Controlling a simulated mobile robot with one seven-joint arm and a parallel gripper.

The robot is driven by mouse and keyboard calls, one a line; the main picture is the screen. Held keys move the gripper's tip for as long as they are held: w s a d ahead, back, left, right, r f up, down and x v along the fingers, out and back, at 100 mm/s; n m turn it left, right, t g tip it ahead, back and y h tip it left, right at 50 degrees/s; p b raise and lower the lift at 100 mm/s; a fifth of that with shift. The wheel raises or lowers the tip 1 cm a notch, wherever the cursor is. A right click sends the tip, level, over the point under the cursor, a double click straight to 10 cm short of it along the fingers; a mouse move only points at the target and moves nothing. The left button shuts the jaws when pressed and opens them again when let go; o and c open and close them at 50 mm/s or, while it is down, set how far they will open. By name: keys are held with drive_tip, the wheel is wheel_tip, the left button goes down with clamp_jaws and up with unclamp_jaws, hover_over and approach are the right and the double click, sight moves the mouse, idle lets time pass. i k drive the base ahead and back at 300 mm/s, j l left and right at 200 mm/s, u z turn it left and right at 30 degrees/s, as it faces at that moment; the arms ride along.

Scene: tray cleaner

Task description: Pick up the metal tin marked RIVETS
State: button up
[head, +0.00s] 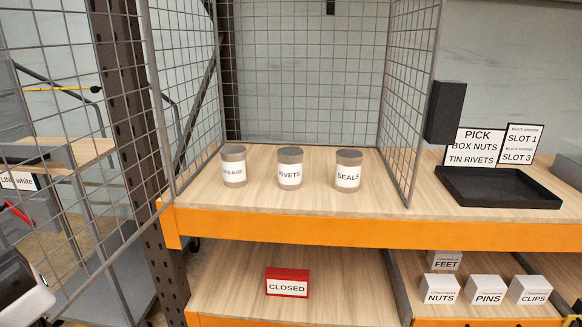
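The metal tin marked RIVETS (290,168) stands upright on the wooden upper shelf (330,201), inside a wire mesh cage. It is a grey cylinder with a white label facing me. It is the middle one of three similar tins. The tin with a label reading EASE, its first letters turned away (233,167), stands to its left. The SEALS tin (348,171) stands to its right. The tins are apart from each other.
An open mesh door (75,150) is at the left, and a mesh side wall (410,100) is at the right. An empty black tray (497,187) lies right of the cage. Below are a red CLOSED block (287,282) and several white boxes (441,289). Shelf in front of the tins is clear.

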sight(289, 159)
drive_tip(key=i+l, duration=0.2)
drive_tip(key=l, duration=0.15)
drive_tip(key=i+l+u, duration=0.15)
drive_tip(key=l, duration=0.15)
drive_tip(key=i+l, duration=0.2)
drive_tip(key=l, duration=0.15)
drive_tip(key=i+l+u, duration=0.15)
drive_tip(key=l, duration=0.2)
drive_tip(key=u, duration=1.25)
drive_tip(key=i+u, duration=0.1)
drive_tip(key=i, duration=0.4)
